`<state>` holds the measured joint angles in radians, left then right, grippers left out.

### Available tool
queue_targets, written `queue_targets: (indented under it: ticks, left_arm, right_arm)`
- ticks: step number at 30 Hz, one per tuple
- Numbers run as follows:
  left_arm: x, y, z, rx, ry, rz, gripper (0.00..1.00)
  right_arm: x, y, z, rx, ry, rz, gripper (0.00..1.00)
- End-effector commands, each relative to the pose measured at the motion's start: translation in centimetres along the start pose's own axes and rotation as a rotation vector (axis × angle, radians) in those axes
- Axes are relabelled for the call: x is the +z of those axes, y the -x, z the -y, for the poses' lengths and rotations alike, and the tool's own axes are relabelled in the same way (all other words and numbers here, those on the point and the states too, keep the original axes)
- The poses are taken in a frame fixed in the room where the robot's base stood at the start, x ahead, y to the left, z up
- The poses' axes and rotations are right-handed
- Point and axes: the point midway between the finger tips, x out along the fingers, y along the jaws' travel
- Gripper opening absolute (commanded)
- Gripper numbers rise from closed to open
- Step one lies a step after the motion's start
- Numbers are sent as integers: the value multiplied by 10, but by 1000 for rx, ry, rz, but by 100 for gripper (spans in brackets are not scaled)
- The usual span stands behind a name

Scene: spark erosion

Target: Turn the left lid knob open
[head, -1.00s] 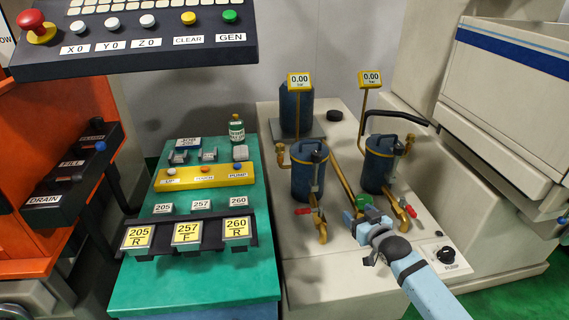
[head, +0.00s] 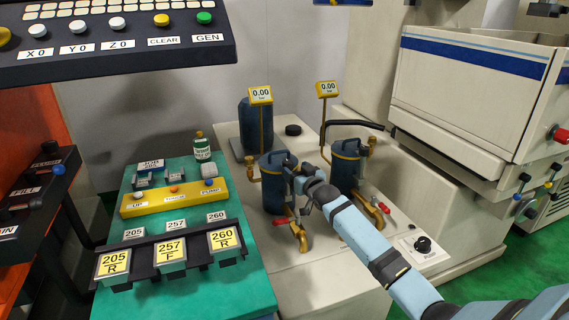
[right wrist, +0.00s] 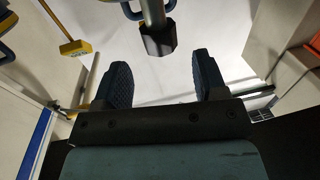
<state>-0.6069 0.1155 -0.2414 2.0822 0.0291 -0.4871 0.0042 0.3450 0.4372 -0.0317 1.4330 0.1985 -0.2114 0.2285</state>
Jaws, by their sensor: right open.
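The left blue canister (head: 272,196) stands on the pale bench, its lid shut. My right gripper (head: 293,170) is at the upper right side of this canister and covers part of its front. The right wrist view shows the two dark ribbed fingers (right wrist: 163,80) spread apart with nothing between them. A dark faceted knob (right wrist: 158,41) on a grey stem is just beyond the fingertips, roughly centred on the gap and apart from them. In the head view the gripper largely hides the knob. My left gripper is not in view.
The right blue canister (head: 346,168) stands close to the right, beside my right arm. Brass pipes with red-handled valves (head: 281,221) are in front. Yellow gauges (head: 260,95) rise behind. A green panel (head: 190,285) with labelled blocks is at left.

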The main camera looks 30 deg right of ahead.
Motion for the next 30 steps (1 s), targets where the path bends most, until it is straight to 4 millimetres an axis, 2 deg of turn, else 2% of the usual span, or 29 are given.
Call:
queue_targets:
  ticks: [3,10,15,24,25,26,30]
  left_arm:
    - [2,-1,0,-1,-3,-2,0]
    - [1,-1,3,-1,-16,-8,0]
    - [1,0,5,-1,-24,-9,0]
    - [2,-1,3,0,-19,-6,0]
    - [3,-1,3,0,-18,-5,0]
    - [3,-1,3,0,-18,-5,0]
    - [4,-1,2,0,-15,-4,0]
  right_arm:
    - [0,-26,0,1,0,0,66]
    - [1,-60,0,0,1,1,66]
    - [0,-71,0,0,1,0,66]
    - [1,-73,0,0,1,1,66]
    - [1,-73,0,0,1,1,63]
    - [1,-73,0,0,1,1,56]
    - [1,-73,0,0,1,1,24]
